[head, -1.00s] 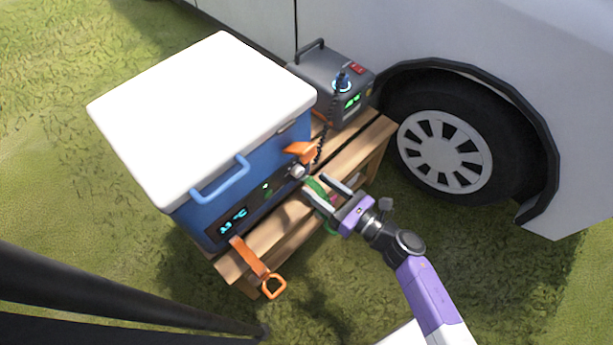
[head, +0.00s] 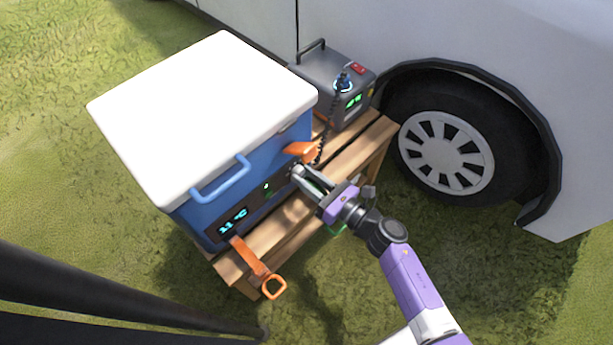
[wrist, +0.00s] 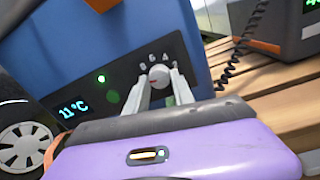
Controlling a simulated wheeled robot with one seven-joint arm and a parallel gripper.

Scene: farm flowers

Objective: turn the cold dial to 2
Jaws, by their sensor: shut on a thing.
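The cold dial (wrist: 159,75) is a round light-grey knob with a red mark, on the dark front panel of the blue cooler (head: 275,155). Numbers are printed around it; 6 and 4 can be made out, the others are unclear. My gripper (head: 303,172) reaches the panel with its fingers on both sides of the dial, shut on it. In the wrist view the two fingers (wrist: 158,88) flank the knob. The display (wrist: 73,106) reads 11 °C, and a green light (wrist: 101,79) glows beside it.
The cooler's white lid (head: 205,110) is closed. A grey power box (head: 335,85) with a coiled black cord (head: 324,135) stands behind on the wooden bench (head: 345,160). A van wheel (head: 445,155) is at the right.

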